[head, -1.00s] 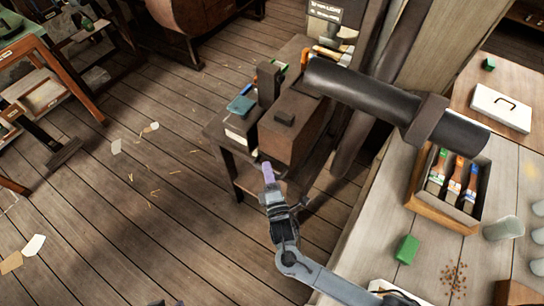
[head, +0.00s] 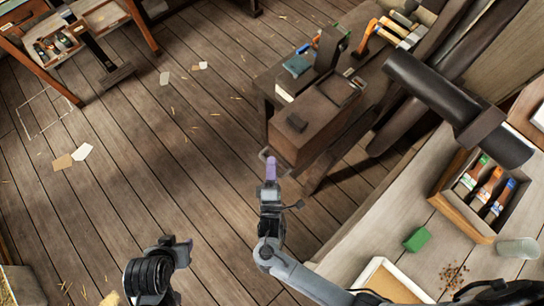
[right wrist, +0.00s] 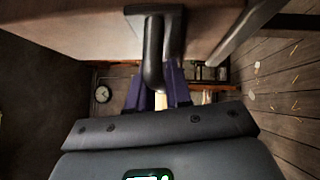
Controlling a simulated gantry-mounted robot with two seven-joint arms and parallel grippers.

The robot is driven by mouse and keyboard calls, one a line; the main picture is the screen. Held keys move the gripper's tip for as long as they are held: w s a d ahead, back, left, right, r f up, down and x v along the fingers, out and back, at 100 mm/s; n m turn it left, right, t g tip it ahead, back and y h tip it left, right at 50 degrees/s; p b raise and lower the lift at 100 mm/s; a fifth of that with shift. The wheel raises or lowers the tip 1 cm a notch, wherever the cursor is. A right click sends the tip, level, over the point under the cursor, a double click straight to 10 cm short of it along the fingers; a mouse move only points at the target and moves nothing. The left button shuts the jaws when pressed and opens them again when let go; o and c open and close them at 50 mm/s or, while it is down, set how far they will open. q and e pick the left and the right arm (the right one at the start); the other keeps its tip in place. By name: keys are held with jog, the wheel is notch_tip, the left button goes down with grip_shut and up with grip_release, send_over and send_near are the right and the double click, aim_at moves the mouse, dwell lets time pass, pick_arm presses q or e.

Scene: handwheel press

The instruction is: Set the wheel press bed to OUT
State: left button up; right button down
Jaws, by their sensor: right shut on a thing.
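My right gripper (head: 271,168) is low at the near corner of a dark wooden stand, in the middle of the head view. In the right wrist view its purple fingers (right wrist: 158,90) are shut on a dark curved handle (right wrist: 153,50), which hangs from a plate on a brown surface. In the head view a thin loop (head: 264,155) shows beside the fingertips. A brown box (head: 318,128) with a dark knob sits on the stand. I cannot tell which part is the press bed, and no OUT mark is readable. My left gripper (head: 165,260) is at the bottom left; its fingertips are unclear.
A thick black cylinder (head: 440,95) crosses above the right side. Floor left of the stand is open, with scattered paper and shavings.

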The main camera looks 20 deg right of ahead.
jog(key=shift+s+a+r, duration=0.1)
jog(key=shift+a, duration=0.25)
jog(key=c, duration=1.3)
grip_release()
jog(key=shift+a, duration=0.1)
jog(key=shift+o, duration=0.8)
jog(key=shift+s+a, duration=0.1)
jog(key=shift+s, duration=0.05)
